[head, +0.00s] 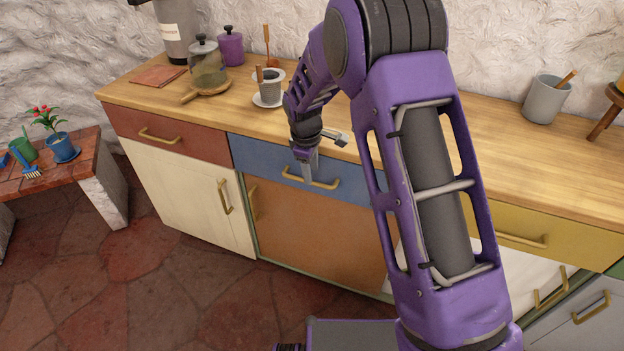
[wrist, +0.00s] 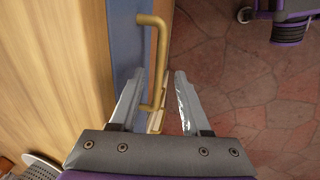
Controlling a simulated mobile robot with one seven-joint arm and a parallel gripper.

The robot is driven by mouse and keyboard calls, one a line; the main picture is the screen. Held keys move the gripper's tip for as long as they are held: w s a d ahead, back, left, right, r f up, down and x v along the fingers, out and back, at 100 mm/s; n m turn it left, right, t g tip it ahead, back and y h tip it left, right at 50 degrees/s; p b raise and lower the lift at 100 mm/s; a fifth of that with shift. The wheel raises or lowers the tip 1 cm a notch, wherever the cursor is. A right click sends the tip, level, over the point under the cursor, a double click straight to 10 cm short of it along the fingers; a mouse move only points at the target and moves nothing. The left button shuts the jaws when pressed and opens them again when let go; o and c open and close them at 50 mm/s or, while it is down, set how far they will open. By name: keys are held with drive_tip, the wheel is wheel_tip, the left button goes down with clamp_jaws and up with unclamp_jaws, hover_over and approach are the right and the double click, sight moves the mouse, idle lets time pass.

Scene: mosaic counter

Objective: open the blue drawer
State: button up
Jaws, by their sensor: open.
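The blue drawer (head: 262,160) is in the middle of the counter front in the head view, and it looks shut. Its brass bar handle (head: 323,184) runs along its face. The handle (wrist: 155,60) also shows in the wrist view, with its near end between my fingers. My gripper (head: 310,178) is at the handle, pointing down. In the wrist view my gripper (wrist: 158,90) is open, one finger on the drawer side of the bar and the other on the outer side. I cannot tell whether either finger touches the bar. My arm hides the drawer's right part.
A red drawer (head: 185,140) is to the left and a yellow drawer (head: 535,240) to the right. An orange cabinet door (head: 315,230) is below. A cup (head: 269,86) and jars stand on the wooden counter (head: 490,130). The stone floor (head: 190,300) in front is clear.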

drive_tip(key=shift+w+d+f, duration=0.1)
drive_tip(key=shift+w+f, duration=0.1)
drive_tip(key=shift+f, duration=0.65)
drive_tip(key=shift+w+d+f, duration=0.1)
drive_tip(key=shift+w+f, duration=0.05)
drive_tip(key=shift+f, duration=0.65)
clamp_jaws()
drive_tip(key=shift+a, duration=0.1)
